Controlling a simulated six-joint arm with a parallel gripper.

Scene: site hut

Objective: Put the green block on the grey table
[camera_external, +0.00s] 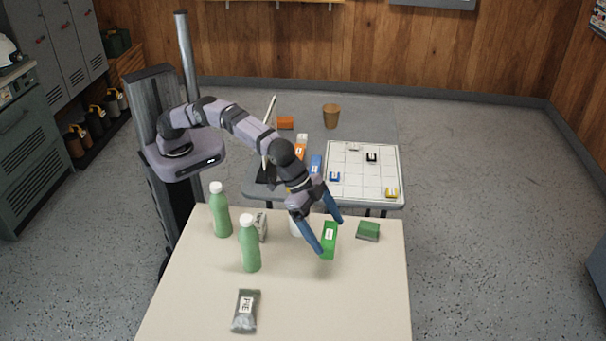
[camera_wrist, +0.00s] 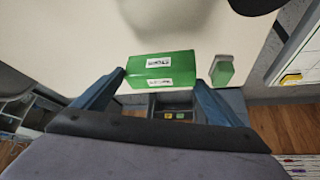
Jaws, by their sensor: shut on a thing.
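A green block (camera_external: 329,242) with white labels is between the blue fingers of my gripper (camera_external: 331,235), over the right part of the cream table (camera_external: 375,300). In the wrist view the green block (camera_wrist: 150,64) spans the gap between the fingertips (camera_wrist: 160,78), and my gripper is shut on it. I cannot tell whether it touches the cream table. The grey table (camera_external: 365,120) stands behind the cream one, partly hidden by my arm.
A smaller green item (camera_external: 368,232) lies right of the held block. Two green bottles (camera_external: 221,212) (camera_external: 250,245) and a grey packet (camera_external: 246,311) are on the cream table.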

